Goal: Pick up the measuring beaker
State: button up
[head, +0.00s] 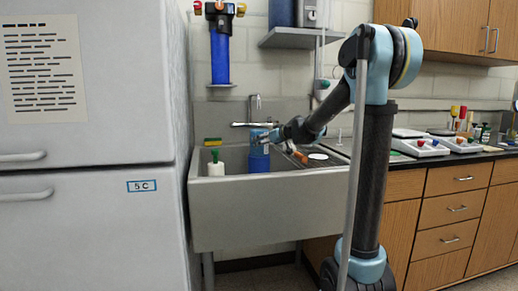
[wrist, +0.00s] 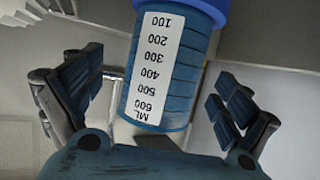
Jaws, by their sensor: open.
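The measuring beaker (wrist: 170,75) is a blue cylinder with a white scale label reading ML and 100 to 600, upside down in the wrist view. In the head view the blue beaker (head: 259,160) is at the sink, partly covered by my gripper. My gripper (wrist: 157,95) is open, with one dark padded finger on each side of the beaker. Gaps show between the fingers and the beaker in this view. In the head view my gripper (head: 262,139) is at the beaker's upper part. The beaker's base is hidden by the sink front.
The grey sink (head: 270,212) has a front wall and a faucet (head: 256,105) behind the beaker. A white bottle (head: 216,165) with a green top stands at left, below a yellow-green sponge (head: 213,142). A brown-handled item (head: 298,155) lies right of the beaker. A fridge (head: 90,215) is at left.

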jog(key=shift+s+x, duration=0.2)
jog(key=shift+x, duration=2.4)
jog(key=shift+a+f, duration=0.15)
jog(key=shift+a, duration=0.05)
jog(key=c, duration=1.4)
jog(key=shift+r, duration=0.25)
